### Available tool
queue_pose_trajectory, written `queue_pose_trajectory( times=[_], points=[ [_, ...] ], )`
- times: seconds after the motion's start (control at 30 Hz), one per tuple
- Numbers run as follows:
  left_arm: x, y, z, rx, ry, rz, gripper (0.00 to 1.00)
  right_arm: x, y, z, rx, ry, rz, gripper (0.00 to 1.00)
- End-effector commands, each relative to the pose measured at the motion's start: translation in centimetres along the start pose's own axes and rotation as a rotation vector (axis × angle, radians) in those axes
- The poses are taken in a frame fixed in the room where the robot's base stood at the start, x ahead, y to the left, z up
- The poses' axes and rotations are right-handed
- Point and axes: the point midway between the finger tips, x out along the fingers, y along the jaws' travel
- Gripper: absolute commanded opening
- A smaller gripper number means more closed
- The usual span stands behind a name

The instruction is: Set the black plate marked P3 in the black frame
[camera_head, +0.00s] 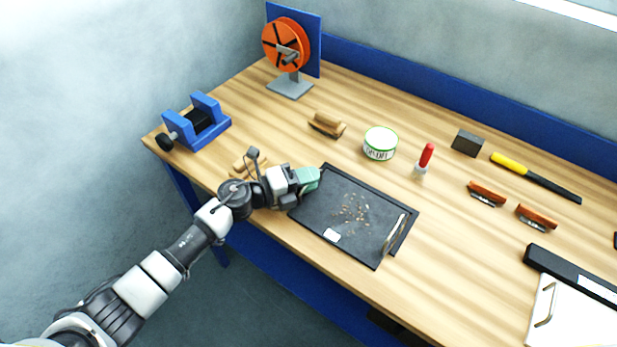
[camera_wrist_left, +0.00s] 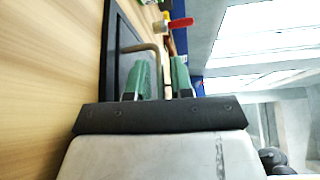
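The black plate (camera_head: 340,205) lies over the black frame (camera_head: 413,220) near the table's front edge. The frame's border shows along the plate's back and right sides. Whether the plate sits down inside it I cannot tell. A small white label (camera_head: 332,235) is unreadable. A metal handle (camera_head: 394,235) stands at the plate's right end. My left gripper (camera_head: 312,178) is at the plate's left end. In the left wrist view its green fingers (camera_wrist_left: 158,78) are apart, with a handle bar (camera_wrist_left: 140,48) showing between them; contact is not visible. My right gripper is not in view.
Small brown bits (camera_head: 353,212) are scattered on the plate. Behind stand a round tin (camera_head: 380,142), a red-topped bottle (camera_head: 425,157) and a brush (camera_head: 327,124). A blue vise-like fixture (camera_head: 205,122) is at the left, a white clipboard (camera_head: 570,312) at the right.

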Motion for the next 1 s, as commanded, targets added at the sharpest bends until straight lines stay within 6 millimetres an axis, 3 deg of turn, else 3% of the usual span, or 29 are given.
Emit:
queue_pose_trajectory(
  times=[0.07,0.43,1.0],
  points=[
    [0.0,0.0,0.0,0.0,0.0,0.0,0.34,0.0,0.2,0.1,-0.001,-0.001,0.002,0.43],
    [-0.3,-0.3,0.0,-0.001,0.0,0.001,0.34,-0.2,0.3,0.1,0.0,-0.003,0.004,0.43],
    [-10.9,-0.1,0.0,-0.001,0.0,0.001,0.34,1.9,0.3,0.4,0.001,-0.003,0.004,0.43]
  ],
)
